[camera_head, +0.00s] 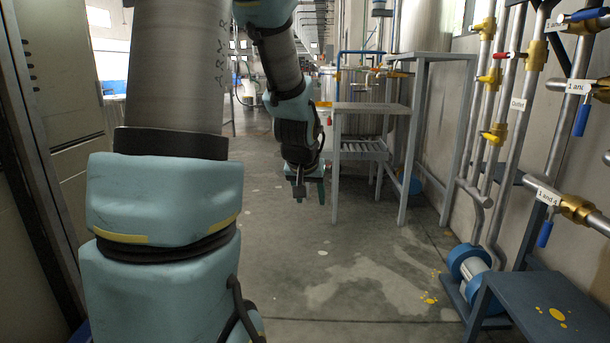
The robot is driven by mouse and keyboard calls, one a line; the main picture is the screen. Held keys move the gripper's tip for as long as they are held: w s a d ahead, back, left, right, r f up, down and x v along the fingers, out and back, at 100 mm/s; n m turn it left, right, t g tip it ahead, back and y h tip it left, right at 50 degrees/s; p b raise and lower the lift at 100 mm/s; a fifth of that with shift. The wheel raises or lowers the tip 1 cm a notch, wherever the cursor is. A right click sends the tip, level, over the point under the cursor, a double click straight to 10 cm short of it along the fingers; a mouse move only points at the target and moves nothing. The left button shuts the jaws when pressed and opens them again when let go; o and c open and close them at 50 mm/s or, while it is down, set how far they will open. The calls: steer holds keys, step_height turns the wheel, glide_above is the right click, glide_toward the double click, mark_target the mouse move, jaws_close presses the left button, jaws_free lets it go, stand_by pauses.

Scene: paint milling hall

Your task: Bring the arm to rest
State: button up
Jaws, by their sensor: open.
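My arm fills the left and upper middle of the head view, with its far section hanging down. My gripper (309,193) points downward at the end of it, over the concrete floor. It is open, with nothing between its fingers. It is seen just left of a grey metal table, apparently apart from it. The near arm links hide part of the hall at the left.
The grey table (371,107) stands right of my gripper. Pipes with yellow valves (494,76) line the right wall. A blue pump (468,262) and a blue paint-spotted bench (552,300) stand at lower right. A cabinet (62,90) is at left. The middle floor (330,275) is clear.

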steer(key=s+a+f+n+g+y+p, duration=0.15)
steer(key=s+a, duration=0.25)
steer(key=s, duration=0.4)
steer(key=s+a+f+g, duration=0.1)
steer(key=s+a+g, duration=0.25)
steer(key=s, duration=0.55)
step_height(320, 180, up, 23)
steer(key=p, duration=2.3)
steer(key=shift+w+a+r, duration=0.15)
steer(key=shift+w+a, duration=0.05)
steer(key=shift+w, duration=0.1)
